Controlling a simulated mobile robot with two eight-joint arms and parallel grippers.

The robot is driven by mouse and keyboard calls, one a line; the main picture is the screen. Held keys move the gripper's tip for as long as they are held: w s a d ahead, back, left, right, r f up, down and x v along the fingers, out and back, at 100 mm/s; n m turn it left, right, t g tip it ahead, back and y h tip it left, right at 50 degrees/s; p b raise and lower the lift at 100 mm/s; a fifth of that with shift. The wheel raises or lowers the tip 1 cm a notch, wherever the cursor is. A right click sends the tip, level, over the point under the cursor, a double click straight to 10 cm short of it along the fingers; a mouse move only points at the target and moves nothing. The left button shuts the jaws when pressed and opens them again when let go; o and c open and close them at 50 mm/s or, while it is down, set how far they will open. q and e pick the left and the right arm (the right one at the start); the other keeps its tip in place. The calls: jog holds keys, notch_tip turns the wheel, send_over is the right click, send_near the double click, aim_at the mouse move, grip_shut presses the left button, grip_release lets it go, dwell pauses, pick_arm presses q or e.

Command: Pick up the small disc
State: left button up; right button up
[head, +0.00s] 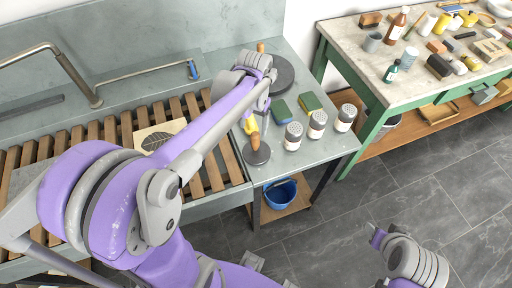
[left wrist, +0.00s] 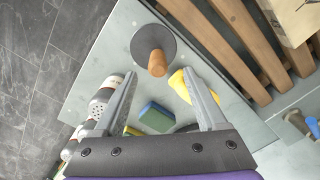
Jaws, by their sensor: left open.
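The small disc (head: 257,156) is a dark grey round plate with an upright wooden handle (head: 254,139). It lies near the front left corner of the grey bench top. In the left wrist view the small disc (left wrist: 139,42) is ahead of the fingertips, its wooden handle (left wrist: 157,63) roughly in line with the gap between them. My left gripper (left wrist: 162,75) is open and empty above the bench; its arm partly hides it in the head view. A larger dark disc (head: 284,74) lies farther back. My right gripper is not clearly in view.
Several shakers (head: 293,136) stand right of the small disc. Sponges (head: 279,111) and a yellow object (head: 250,126) lie close behind it. A slatted wooden rack (head: 205,178) is to the left. A blue bucket (head: 280,192) sits on the shelf below.

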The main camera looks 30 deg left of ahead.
aim_at(255, 134)
pick_arm(q)
notch_tip(255, 134, down, 2)
jog(key=shift+f, duration=0.1)
jog(key=shift+w+d+f, duration=0.1)
jog(key=shift+w+f, duration=0.05)
jog(key=shift+f, duration=1.2)
jog(key=shift+w+d+f, duration=0.1)
jog(key=shift+w+f, duration=0.05)
jog(key=shift+f, duration=1.2)
jog(key=shift+c, duration=0.3)
grip_shut()
